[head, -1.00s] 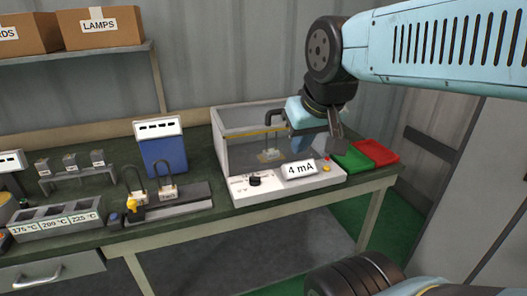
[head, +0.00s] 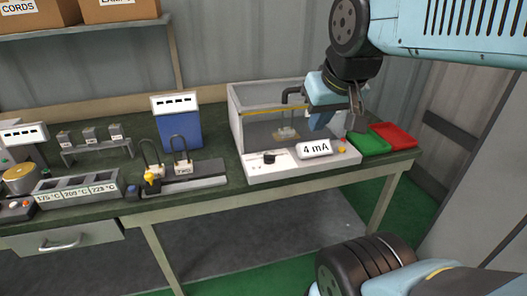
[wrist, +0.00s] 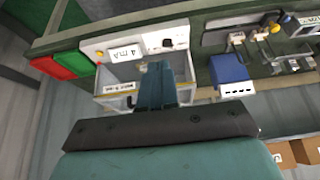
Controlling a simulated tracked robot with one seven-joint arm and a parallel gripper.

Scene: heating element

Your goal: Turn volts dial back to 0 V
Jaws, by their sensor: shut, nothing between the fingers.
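The black dial (head: 269,158) sits on the white front panel (head: 290,168) of a clear-walled tank (head: 240,125). In the wrist view the dial (wrist: 168,43) shows near the top, on the panel. Its pointer setting is too small to read. A display (head: 314,149) to its right reads 4 mA. My gripper (head: 356,100) is above the tank's right end, up and to the right of the dial, and touches neither. It is shut and empty. Its fingers (wrist: 160,85) also show in the wrist view.
A yellow button (head: 341,149) and a red one are at the panel's right end. Green (head: 368,143) and red (head: 394,135) trays lie right of the tank. A padlock stand (head: 185,180) and a blue box (head: 178,128) stand to the left. Space in front of the panel is clear.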

